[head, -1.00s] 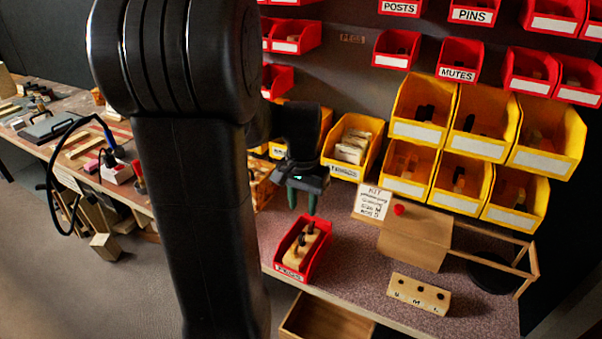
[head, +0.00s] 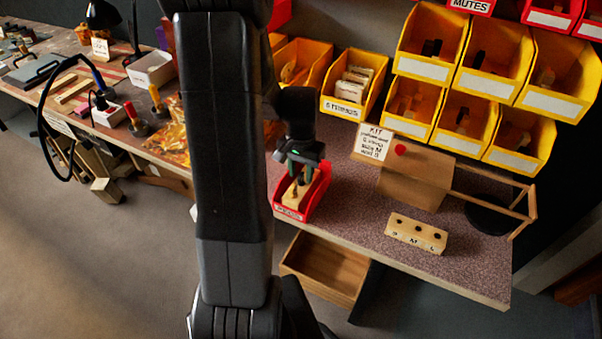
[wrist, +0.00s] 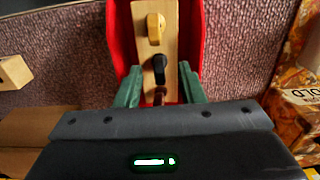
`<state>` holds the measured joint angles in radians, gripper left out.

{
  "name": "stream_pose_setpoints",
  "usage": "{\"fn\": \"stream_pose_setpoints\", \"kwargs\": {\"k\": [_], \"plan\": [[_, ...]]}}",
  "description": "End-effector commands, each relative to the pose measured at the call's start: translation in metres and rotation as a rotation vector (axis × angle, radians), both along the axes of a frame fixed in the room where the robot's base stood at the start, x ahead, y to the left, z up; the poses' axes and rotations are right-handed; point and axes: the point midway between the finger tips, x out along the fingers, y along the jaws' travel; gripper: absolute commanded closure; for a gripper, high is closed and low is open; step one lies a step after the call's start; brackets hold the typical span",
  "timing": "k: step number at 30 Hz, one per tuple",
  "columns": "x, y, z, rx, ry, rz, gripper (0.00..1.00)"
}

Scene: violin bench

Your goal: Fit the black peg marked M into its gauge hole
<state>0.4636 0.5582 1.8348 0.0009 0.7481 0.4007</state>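The red bin (head: 320,196) stands near the bench's left front edge and holds a pale wooden block (head: 293,194) with pegs. In the wrist view the block (wrist: 154,83) carries a tan peg (wrist: 155,28), a black peg (wrist: 160,68) and a dark brown peg (wrist: 159,96) in a row. No M mark is readable on any peg. My gripper (head: 299,172) is down at the bin. In the wrist view its green fingers (wrist: 159,82) are apart, on either side of the block near the black and brown pegs. The wooden gauge block (head: 416,234), with lettered holes, lies to the right.
A wooden box with a red knob (head: 400,150) and a kit card (head: 373,143) stand behind the gauge block. A wooden frame (head: 495,208) is at right. Yellow bins (head: 422,68) rise behind. An open drawer (head: 326,268) juts out below. Bench surface between bin and gauge is clear.

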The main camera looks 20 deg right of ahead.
Motion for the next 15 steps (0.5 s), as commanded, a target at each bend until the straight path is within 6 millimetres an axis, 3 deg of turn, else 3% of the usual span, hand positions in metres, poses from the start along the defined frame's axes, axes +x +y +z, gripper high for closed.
{"fn": "stream_pose_setpoints", "kwargs": {"k": [4,13,15], "plan": [[-0.0005,0.0003,-0.0098,0.001,0.001,0.000,0.65],[-0.0003,0.0002,-0.0118,0.000,0.000,0.000,0.65],[-0.0002,0.0001,-0.0117,0.000,0.000,0.000,0.74]]}}
